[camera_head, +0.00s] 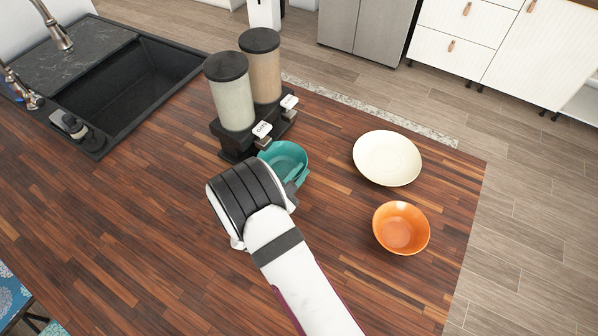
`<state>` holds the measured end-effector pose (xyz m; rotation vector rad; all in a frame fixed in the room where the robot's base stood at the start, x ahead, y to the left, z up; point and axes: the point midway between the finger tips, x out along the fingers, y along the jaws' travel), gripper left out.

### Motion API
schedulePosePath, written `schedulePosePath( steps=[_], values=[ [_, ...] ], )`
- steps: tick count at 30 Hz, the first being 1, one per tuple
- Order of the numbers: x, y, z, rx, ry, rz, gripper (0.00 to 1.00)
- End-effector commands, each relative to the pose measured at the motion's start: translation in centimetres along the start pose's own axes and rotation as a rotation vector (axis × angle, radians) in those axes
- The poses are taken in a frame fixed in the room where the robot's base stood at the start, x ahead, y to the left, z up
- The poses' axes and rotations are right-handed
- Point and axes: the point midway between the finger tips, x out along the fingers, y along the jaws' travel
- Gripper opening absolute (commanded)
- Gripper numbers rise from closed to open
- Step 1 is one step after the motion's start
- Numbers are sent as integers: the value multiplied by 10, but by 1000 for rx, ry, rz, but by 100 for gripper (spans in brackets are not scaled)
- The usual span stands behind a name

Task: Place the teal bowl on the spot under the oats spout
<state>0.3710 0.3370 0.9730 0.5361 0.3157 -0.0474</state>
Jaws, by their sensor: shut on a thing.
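The teal bowl (284,154) is upright, just in front of the dispenser, close to the spout with the left label. My gripper (296,184) is shut on the near rim of the bowl; my wrist hides part of that side. The dispenser (236,150) has two clear canisters with black lids, a pale one (233,104) at left and a tan one (264,76) at right. The left white label (262,129) seems to read oats, but it is small. The spot under the spout is hidden. I cannot tell whether the bowl touches the counter.
A cream plate (387,152) and an orange bowl (401,228) stand on the wooden counter to the right. A black sink (128,80) with a faucet (55,28) is at upper left. The counter (120,215) is clear at left. Its right edge lies beyond the orange bowl.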

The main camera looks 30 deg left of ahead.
Motion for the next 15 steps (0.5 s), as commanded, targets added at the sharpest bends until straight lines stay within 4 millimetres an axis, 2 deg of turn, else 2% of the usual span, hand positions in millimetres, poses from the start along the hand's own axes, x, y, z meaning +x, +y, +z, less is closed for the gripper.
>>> schedulePosePath(
  steps=[5, 6, 10, 11, 15],
  values=[
    [0, -1, -2, 0, 0, 0, 0],
    [0, -1, -2, 0, 0, 0, 16],
    [0, -1, -2, 0, 0, 0, 40],
    [0, -1, -2, 0, 0, 0, 43],
    [0, -1, -2, 0, 0, 0, 43]
  ],
)
